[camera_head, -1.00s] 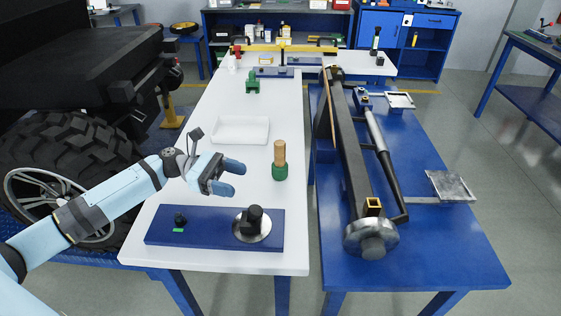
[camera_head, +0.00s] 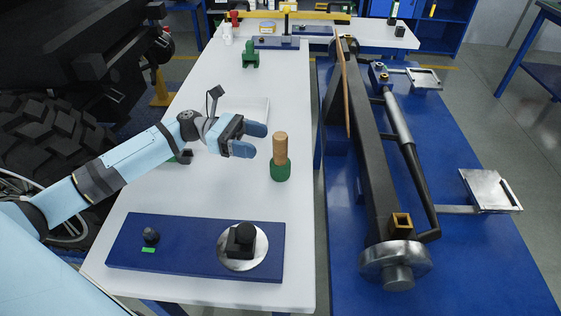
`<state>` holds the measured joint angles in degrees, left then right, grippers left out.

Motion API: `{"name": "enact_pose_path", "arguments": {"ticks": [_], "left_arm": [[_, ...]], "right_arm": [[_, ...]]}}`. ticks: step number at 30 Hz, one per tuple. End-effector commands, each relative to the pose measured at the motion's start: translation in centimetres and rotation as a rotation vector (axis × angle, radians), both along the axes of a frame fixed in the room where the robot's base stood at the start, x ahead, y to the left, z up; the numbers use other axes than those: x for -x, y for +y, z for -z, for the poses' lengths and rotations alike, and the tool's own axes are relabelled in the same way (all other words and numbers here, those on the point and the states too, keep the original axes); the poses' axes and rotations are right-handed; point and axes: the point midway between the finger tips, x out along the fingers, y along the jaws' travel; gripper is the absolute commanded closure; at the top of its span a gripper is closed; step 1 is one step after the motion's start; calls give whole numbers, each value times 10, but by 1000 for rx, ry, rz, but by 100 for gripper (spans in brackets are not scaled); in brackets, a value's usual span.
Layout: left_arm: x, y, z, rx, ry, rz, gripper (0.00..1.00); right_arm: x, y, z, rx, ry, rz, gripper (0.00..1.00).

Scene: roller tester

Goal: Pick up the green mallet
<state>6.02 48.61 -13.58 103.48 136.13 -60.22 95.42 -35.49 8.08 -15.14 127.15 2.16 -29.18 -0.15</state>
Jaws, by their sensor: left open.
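The green mallet (camera_head: 280,170) stands upright on the white table, its green head down and its wooden handle pointing up. My left gripper (camera_head: 260,140) is open and empty. It is a little to the left of the mallet's handle, with its fingers pointing right towards it and a small gap showing between. My right gripper is not in view.
A blue plate (camera_head: 185,262) with a black knob and a round metal disc lies at the table's near end. A white tray (camera_head: 257,108) is partly behind my left gripper. A green part (camera_head: 250,56) stands farther back. The roller tester (camera_head: 370,150) is on the blue table at right.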

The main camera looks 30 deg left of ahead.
Motion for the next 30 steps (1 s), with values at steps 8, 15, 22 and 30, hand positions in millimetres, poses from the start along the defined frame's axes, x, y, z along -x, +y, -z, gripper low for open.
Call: {"name": "enact_pose_path", "arguments": {"ticks": [8, 15, 22, 30], "left_arm": [[-6, -33, 0, 0, 0, 0, 37], [-8, -62, -2, 0, -3, 2, 37], [-12, -85, -4, 0, -1, 1, 37], [-12, -85, -3, -1, 0, 0, 46]], "right_arm": [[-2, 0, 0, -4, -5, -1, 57], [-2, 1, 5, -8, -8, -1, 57], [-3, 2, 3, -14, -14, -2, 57], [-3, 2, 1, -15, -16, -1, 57]]}}
